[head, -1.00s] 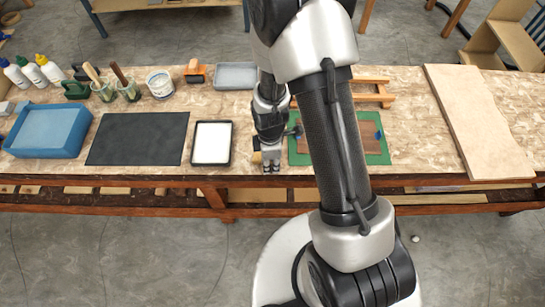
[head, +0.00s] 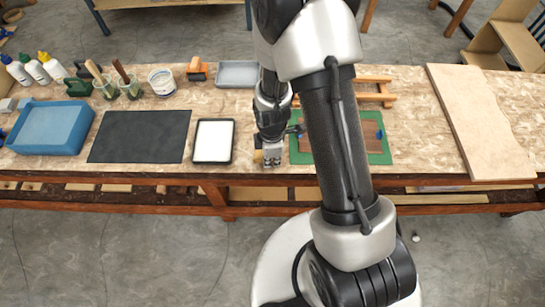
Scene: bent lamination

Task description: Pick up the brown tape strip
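My gripper (head: 271,158) points down over the front part of the workbench, between the white tray and the green mat. Its fingers are small and partly hidden, so I cannot tell whether they are open or shut. A small yellow-tan thing (head: 257,157) shows just left of the fingers. I cannot tell whether it touches them. I cannot make out a brown tape strip for sure; it may be hidden by my gripper or arm. Dark brown wood (head: 369,134) with a blue spot lies on the green mat (head: 384,158), partly behind my arm.
The workbench (head: 245,112) also holds a white tray with a black rim (head: 213,141), a black mat (head: 139,136), a blue tub (head: 50,130), a grey tray (head: 237,74) and an orange-handled tool (head: 197,69). A pale board (head: 480,120) lies at right. Bottles and jars stand at back left.

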